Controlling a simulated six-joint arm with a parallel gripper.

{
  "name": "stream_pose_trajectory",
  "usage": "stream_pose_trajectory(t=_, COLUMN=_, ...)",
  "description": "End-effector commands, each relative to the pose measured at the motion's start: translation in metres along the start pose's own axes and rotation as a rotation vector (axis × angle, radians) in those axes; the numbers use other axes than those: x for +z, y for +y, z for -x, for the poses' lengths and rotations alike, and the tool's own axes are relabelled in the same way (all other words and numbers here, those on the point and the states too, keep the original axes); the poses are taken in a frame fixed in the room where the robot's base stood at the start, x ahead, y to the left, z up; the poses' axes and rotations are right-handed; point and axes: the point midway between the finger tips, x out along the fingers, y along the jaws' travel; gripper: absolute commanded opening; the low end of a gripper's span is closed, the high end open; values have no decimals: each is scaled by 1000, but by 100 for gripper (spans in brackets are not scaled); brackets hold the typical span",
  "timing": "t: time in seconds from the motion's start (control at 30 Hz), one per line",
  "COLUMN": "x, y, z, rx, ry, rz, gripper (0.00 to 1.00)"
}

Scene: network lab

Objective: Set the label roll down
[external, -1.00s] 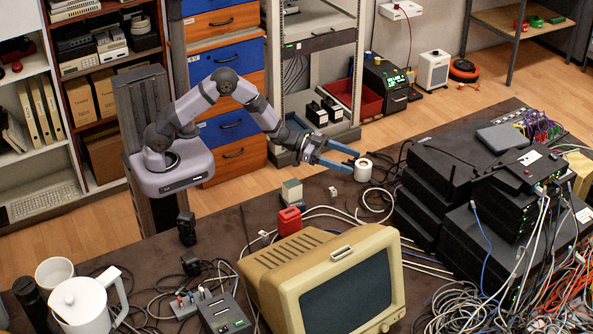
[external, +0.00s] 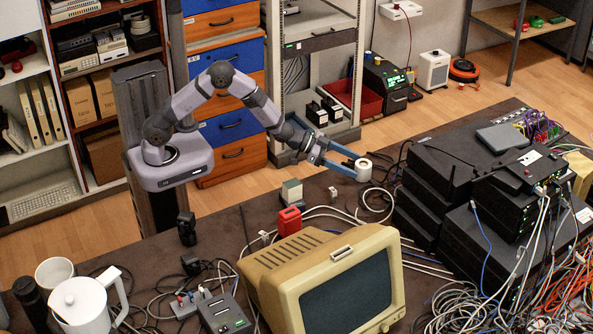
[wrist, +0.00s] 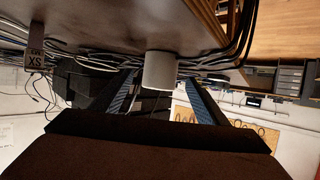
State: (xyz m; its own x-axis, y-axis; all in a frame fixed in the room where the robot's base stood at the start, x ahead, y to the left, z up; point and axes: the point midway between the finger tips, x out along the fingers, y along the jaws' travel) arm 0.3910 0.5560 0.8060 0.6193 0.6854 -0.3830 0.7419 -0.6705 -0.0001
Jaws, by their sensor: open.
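The label roll (external: 363,170) is a small white cylinder standing on the dark table near its far edge. In the wrist view, which looks upside down, the roll (wrist: 160,70) sits with one end against the tabletop, centred between my finger ends. My gripper (external: 346,166) has two blue fingers, spread apart and level, reaching to the roll from the left. The wrist view shows the fingers (wrist: 158,85) on both sides of the roll, with visible gaps. Whether the tips pass the roll's near side is hard to tell.
Cables loop over the table (external: 215,232) around the roll. Black network boxes (external: 430,185) are stacked to the right. A cream monitor (external: 325,280), a red item (external: 289,221) and a small grey-green box (external: 292,192) stand nearer the camera.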

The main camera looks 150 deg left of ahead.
Motion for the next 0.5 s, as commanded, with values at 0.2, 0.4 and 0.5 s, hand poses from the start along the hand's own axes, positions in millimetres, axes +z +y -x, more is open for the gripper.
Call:
stream_pose_trajectory(t=0.2, x=-1, y=0, z=-18, rx=2, ry=0, rz=0, gripper=68)
stream_pose_trajectory(t=0.4, x=-1, y=0, z=-39, rx=2, ry=1, rz=0, gripper=68)
stream_pose_trajectory(t=0.5, x=-1, y=0, z=-46, rx=1, ry=0, rz=0, gripper=68)
